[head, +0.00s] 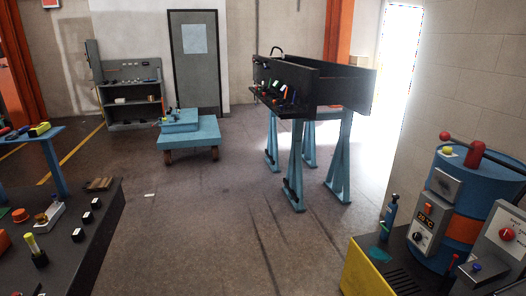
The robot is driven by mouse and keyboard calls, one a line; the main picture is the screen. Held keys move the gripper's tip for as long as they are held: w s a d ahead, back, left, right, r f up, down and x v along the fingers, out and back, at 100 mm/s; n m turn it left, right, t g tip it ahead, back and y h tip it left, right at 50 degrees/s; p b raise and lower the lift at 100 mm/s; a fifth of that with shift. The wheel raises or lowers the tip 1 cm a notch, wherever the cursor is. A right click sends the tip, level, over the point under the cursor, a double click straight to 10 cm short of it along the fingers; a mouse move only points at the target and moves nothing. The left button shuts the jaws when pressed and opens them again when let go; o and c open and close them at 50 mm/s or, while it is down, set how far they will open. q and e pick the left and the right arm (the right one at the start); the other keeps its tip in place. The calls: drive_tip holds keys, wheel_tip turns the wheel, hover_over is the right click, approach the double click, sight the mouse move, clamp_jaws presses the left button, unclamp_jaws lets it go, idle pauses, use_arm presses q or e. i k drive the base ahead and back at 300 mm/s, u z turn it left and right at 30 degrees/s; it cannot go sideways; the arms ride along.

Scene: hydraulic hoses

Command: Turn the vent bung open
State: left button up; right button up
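A blue drum (477,193) with an orange band stands at the right. On its top are a small yellow-green knob (447,150) and an upright red fitting (476,153) with a dark red bar running across it. I cannot tell for sure which of these is the vent bung, or whether it is open. A temperature display box (424,220) with a dial is on the drum's front left. Neither of my grippers is in view.
The drum stands on a yellow-edged dark platform (361,277), with a grey box bearing a red knob (507,234) at right. A dark bench (100,235) with fittings is at left. A black trough (345,84) on blue trestles stands mid-room. The floor between is clear.

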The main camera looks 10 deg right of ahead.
sight(447, 150)
drive_tip(key=z, duration=0.25)
drive_tip(key=i, duration=1.35)
drive_tip(key=z, duration=0.85)
drive_tip(key=i, duration=0.95)
drive_tip(key=z, duration=1.65)
drive_tip(key=i, duration=0.95)
drive_tip(key=z, duration=0.8)
